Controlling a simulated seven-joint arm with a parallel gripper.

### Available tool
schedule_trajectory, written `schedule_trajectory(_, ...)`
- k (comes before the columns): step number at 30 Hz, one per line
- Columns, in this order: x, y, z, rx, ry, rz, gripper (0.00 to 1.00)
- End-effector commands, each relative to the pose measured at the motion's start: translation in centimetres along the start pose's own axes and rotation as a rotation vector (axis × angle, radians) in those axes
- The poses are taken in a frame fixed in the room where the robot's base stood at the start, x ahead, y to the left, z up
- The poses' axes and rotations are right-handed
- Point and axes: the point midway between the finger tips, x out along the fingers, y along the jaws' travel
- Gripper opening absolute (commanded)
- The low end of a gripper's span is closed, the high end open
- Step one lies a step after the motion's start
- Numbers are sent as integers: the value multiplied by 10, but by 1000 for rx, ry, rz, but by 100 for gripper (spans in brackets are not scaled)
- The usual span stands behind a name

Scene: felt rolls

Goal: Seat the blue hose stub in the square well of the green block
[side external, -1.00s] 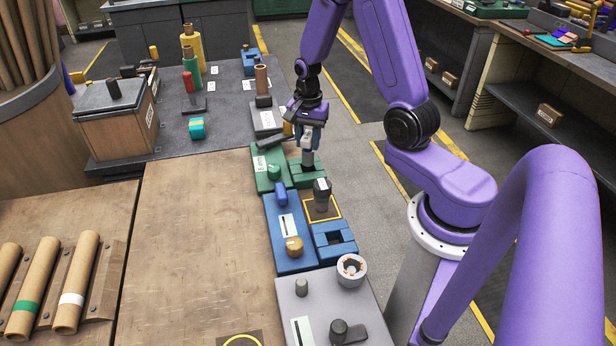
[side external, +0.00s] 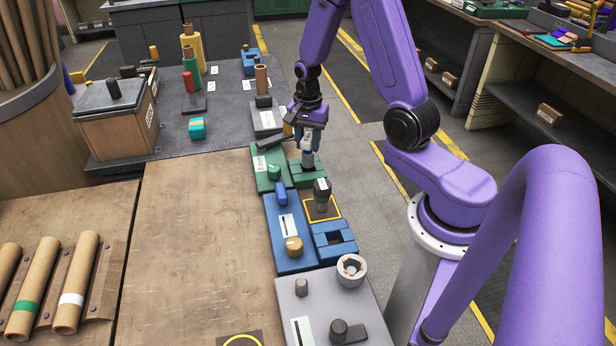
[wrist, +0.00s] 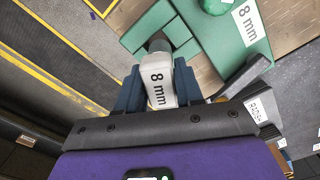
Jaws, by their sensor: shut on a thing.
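My gripper (side external: 309,146) is shut on the hose stub (wrist: 162,86), which has a pale face marked "8 mm" between the two dark blue fingers in the wrist view. Its lower end looks dark grey there; the blue colour does not show clearly. The green block (side external: 319,180) is right below the gripper, and in the wrist view (wrist: 133,40) the stub's end is over its middle. The stub looks upright in the side view. It hides the square well, so I cannot tell how far its end is inside.
A green plate (side external: 260,184) marked "8 mm" with a green knob lies beside the block. A dark labelled piece (side external: 322,191) stands on a yellow-edged pad nearby. A blue plate (side external: 276,230) and blue block (side external: 321,229) lie nearer the camera. The wooden tabletop (side external: 190,220) is mostly clear.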

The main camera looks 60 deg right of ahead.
Motion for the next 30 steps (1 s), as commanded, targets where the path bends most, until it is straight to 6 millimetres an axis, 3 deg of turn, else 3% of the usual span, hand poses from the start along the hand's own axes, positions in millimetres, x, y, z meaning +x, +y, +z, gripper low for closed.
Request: schedule_trajectory(30,10,0,0,0,0,0,0)
